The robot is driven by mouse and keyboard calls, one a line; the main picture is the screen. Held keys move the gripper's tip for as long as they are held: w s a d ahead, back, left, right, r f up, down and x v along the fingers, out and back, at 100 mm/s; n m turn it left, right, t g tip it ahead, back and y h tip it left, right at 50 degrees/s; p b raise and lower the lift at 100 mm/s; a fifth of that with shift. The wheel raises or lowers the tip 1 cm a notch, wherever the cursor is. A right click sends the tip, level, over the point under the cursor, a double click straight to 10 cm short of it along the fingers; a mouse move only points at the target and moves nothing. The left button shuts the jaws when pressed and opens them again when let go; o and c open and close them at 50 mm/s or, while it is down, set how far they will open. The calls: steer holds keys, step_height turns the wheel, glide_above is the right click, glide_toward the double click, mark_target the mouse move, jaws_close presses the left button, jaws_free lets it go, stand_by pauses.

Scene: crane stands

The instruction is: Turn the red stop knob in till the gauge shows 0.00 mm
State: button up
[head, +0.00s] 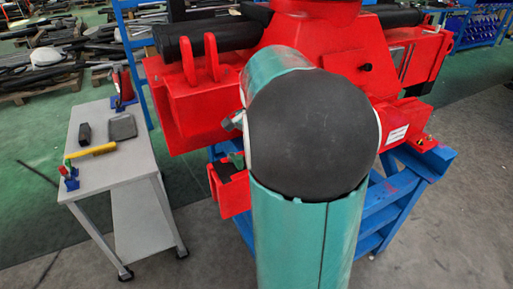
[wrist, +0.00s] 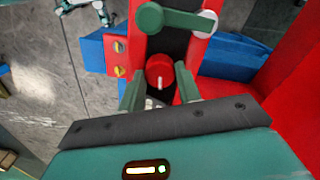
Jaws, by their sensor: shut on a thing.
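The red stop knob (wrist: 159,68) shows in the wrist view as a round red cap with a pale line on its near side. It sits on a dark strip between red walls. My gripper (wrist: 159,80) has its two grey-green fingers on either side of the knob and is shut on it. Where the fingertips touch it is hard to see. In the head view my large green and black arm hides the knob and my gripper. I see no readable gauge in either view.
A green link with round ends (wrist: 180,19) lies just beyond the knob. Red crane parts (head: 325,50) rest on a blue stand (head: 400,190). A grey trolley (head: 108,166) at left carries a yellow-handled tool (head: 92,151) and dark items. Floor between is clear.

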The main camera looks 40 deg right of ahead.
stand_by(0.3)
steer(key=o, duration=0.7)
steer(key=shift+r, duration=0.15)
step_height(320, 180, up, 14)
steer(key=shift+f, duration=0.2)
steer(key=s+a+f+n+t, duration=0.2)
steer(key=a+n, duration=0.3)
steer(key=a, duration=0.4)
steer(key=s+a+f+n+t, duration=0.1)
steer(key=s+a+f+n, duration=0.3)
steer(key=a, duration=0.5)
steer(key=s+a+f+n+t, duration=0.2)
steer(key=s+a+f+n, duration=0.1)
steer(key=a+n, duration=0.4)
steer(key=shift+s+a+n+t, duration=0.3)
steer(key=shift+s+a, duration=0.5)
steer(key=shift+a, duration=0.25)
